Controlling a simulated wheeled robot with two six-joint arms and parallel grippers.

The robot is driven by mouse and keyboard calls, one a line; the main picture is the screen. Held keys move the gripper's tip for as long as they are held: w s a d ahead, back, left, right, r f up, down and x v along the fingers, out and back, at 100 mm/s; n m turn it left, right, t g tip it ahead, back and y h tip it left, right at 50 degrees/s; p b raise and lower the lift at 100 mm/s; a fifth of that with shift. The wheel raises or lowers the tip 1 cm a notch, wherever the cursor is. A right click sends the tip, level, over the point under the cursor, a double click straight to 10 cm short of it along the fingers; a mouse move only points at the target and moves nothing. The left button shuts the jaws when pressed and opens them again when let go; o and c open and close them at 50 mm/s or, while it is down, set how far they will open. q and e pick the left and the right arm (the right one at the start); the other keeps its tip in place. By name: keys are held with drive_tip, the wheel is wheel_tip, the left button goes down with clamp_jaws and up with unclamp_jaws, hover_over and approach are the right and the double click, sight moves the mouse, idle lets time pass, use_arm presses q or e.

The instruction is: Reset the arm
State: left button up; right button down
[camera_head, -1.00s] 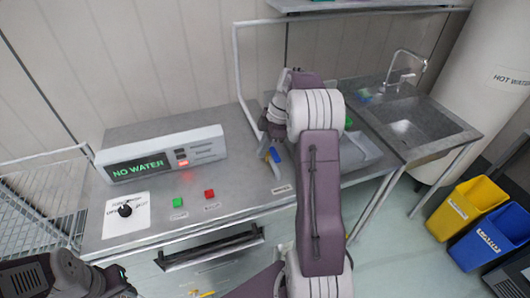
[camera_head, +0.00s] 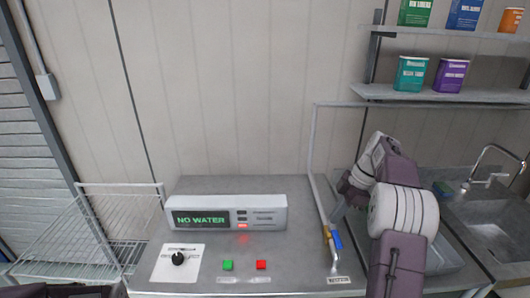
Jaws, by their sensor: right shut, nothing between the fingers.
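My right arm comes up from the bottom right, its purple and white links over the right part of the metal counter (camera_head: 205,262). My right gripper (camera_head: 338,211) points down and left beside the upright bent pipe; it is small and partly hidden by my wrist. It is shut, with nothing seen in it. A blue and yellow lever (camera_head: 336,239) stands just below its tip; I cannot tell whether they touch. A dark part of my left arm shows at the bottom left edge, but its gripper is not seen.
A panel reading NO WATER (camera_head: 226,215) sits on the counter, with a black knob (camera_head: 178,258), a green button (camera_head: 227,265) and a red button (camera_head: 261,265) before it. A wire rack (camera_head: 110,215) is left, a sink (camera_head: 495,235) right. Shelves (camera_head: 440,94) with boxes hang above.

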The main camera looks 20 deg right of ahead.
drive_tip(key=s+a+r+n+g, duration=0.1)
drive_tip(key=s+a, duration=0.1)
drive_tip(key=a, duration=0.6)
drive_tip(key=s+a+r+n, duration=0.1)
drive_tip(key=s+a+n, duration=0.1)
drive_tip(key=a, duration=0.5)
drive_tip(key=s+a+f+m+t+h, duration=0.1)
drive_tip(key=s+a+f+m+h, duration=0.2)
drive_tip(key=s+f+m, duration=1)
drive_tip(key=f+m, duration=0.1)
drive_tip(key=m, duration=0.3)
drive_tip(key=shift+s, duration=0.2)
drive_tip(key=shift+s, duration=0.1)
